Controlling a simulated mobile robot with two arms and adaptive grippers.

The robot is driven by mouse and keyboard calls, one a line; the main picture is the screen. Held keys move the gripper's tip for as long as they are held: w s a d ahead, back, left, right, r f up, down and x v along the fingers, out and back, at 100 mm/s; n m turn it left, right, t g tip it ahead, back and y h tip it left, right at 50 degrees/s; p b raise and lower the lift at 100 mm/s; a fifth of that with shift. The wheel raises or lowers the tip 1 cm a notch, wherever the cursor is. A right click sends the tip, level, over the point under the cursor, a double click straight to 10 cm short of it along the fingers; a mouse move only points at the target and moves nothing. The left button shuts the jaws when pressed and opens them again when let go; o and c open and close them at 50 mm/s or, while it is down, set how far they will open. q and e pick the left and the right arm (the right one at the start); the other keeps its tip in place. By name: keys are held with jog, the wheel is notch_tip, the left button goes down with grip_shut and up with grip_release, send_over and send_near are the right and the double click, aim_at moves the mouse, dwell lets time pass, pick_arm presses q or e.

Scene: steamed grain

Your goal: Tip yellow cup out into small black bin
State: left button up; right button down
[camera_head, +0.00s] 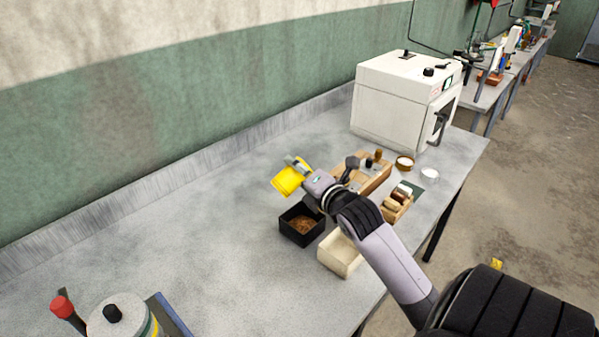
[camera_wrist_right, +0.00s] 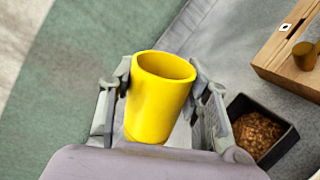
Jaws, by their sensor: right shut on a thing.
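The yellow cup (camera_head: 288,180) is held above the grey table, tilted in the head view. My right gripper (camera_head: 297,163) is shut on it. In the right wrist view the cup (camera_wrist_right: 160,98) sits between the two fingers, and the visible inside is plain yellow; its bottom is hidden. The small black bin (camera_head: 293,236) stands on the table, just below and slightly right of the cup in the head view. Brown grain lies in it. The bin also shows at the lower right of the wrist view (camera_wrist_right: 281,150), beside the cup. My left gripper is not in view.
A cream box (camera_head: 336,262) stands right of the bin, under my right arm. A wooden holder (camera_head: 375,181), a small wooden rack (camera_head: 398,208) and a white oven (camera_head: 395,105) stand beyond. A lidded canister (camera_head: 115,318) is at lower left. The table's left middle is clear.

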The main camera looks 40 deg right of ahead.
jog(key=n, duration=0.2)
jog(key=n+h, duration=0.1)
jog(key=n, duration=0.1)
jog(key=shift+d+r+p, duration=0.1)
jog(key=shift+r+p, duration=0.2)
jog(key=shift+r, duration=0.05)
jog(key=shift+r+n+t, duration=0.2)
jog(key=shift+n+t, duration=0.1)
jog(key=shift+n, duration=0.6)
jog(key=n, duration=0.3)
jog(key=n+h+p, duration=0.1)
jog(key=n, duration=0.1)
jog(key=shift+r+t, duration=0.3)
jog(key=shift+t, duration=0.1)
